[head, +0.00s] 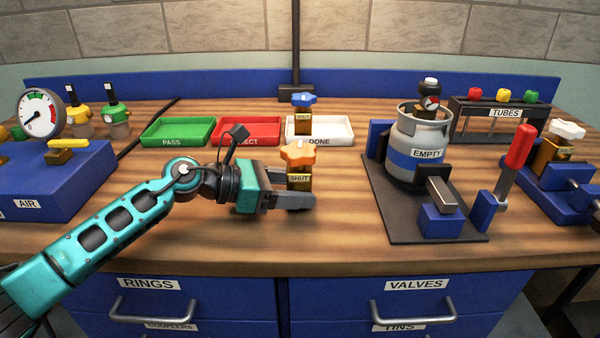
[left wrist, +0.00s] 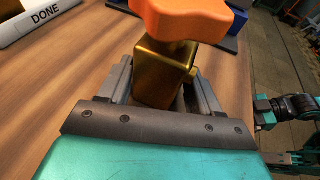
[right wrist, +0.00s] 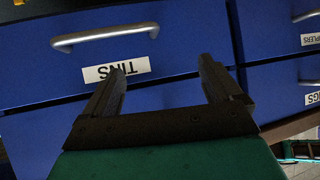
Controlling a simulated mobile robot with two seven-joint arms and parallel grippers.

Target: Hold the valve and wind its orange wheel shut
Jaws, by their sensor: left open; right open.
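The valve has a brass body (head: 299,184) with a SHUT label and an orange wheel (head: 298,154) on top. It stands upright on the wooden bench in front of the DONE tray. My left gripper (head: 297,201) is open, with its fingers on either side of the brass body. In the left wrist view the brass body (left wrist: 163,75) sits between the two fingers, below the orange wheel (left wrist: 185,15); I cannot tell whether they touch it. My right gripper (right wrist: 160,85) is open and empty in the right wrist view, facing the blue drawer fronts. It is out of the head view.
A white DONE tray (head: 338,131) holds a blue-wheeled valve (head: 303,114). Red (head: 246,132) and green (head: 178,132) trays stand beside it. A gas bottle (head: 417,148) and a red-handled lever (head: 515,160) stand right. The bench front between valve and black plate is clear.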

